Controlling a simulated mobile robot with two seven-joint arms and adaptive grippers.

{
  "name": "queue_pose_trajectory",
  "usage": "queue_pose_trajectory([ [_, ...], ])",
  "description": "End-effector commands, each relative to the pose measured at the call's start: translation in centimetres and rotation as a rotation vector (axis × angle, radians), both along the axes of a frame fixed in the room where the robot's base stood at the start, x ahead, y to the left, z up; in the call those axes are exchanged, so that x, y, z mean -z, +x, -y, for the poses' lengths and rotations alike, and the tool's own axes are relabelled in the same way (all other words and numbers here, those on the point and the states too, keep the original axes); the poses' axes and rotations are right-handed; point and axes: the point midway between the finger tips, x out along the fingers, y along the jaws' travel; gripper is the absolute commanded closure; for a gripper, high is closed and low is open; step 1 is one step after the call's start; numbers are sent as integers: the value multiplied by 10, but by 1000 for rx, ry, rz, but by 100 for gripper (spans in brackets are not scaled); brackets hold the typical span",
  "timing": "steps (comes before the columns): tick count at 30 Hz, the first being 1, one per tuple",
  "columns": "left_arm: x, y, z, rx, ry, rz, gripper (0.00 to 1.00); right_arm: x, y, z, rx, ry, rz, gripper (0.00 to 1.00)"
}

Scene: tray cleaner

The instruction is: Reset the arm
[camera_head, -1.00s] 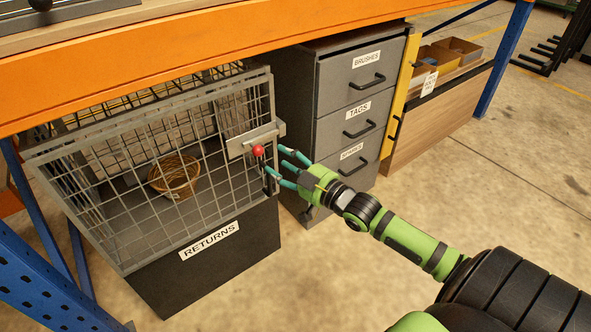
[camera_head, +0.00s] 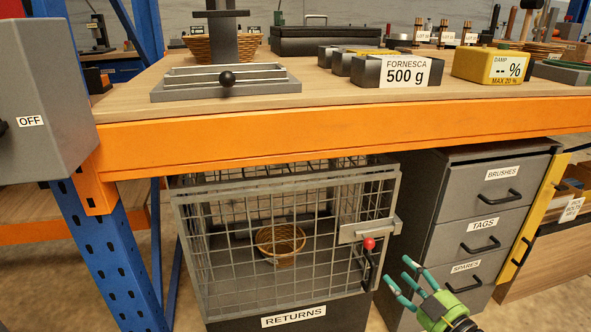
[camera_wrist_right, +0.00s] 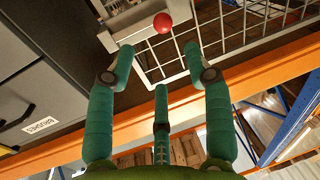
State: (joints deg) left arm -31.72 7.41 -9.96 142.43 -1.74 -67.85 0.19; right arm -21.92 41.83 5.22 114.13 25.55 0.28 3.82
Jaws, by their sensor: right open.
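My right gripper (camera_head: 413,282) is at the lower right in the head view, its teal fingers spread and empty. It is to the right of the returns cage's red latch knob (camera_head: 369,243) and apart from it. In the right wrist view the open fingers (camera_wrist_right: 160,75) reach up toward the red knob (camera_wrist_right: 162,23), with a gap between. The mesh door of the returns cage (camera_head: 285,250) looks closed, and a wicker basket (camera_head: 280,241) sits inside. My left gripper is not in view.
The orange bench beam (camera_head: 330,140) runs above the cage. A grey drawer unit (camera_head: 490,200) stands right of the cage, close behind my right gripper. A blue post (camera_head: 110,255) and a grey OFF box (camera_head: 40,90) are at the left. Scales and boxes stand on the bench.

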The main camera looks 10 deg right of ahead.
Motion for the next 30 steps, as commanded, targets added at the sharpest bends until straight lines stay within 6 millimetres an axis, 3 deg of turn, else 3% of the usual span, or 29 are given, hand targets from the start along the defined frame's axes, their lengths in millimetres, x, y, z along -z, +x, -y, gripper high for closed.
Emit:
queue_pose_trajectory([
  [5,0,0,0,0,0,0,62,38,-17,-35,2,1,-137,48],
  [9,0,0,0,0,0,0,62,82,-51,-87,16,-12,-352,48],
  [12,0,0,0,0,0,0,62,100,-74,-112,31,-25,-474,48],
  [18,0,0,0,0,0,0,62,114,-110,-141,62,-36,-644,48],
  [27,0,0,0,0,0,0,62,118,-154,-166,109,-25,-837,48],
  [30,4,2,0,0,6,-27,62,123,-154,-165,113,-40,-871,48],
])
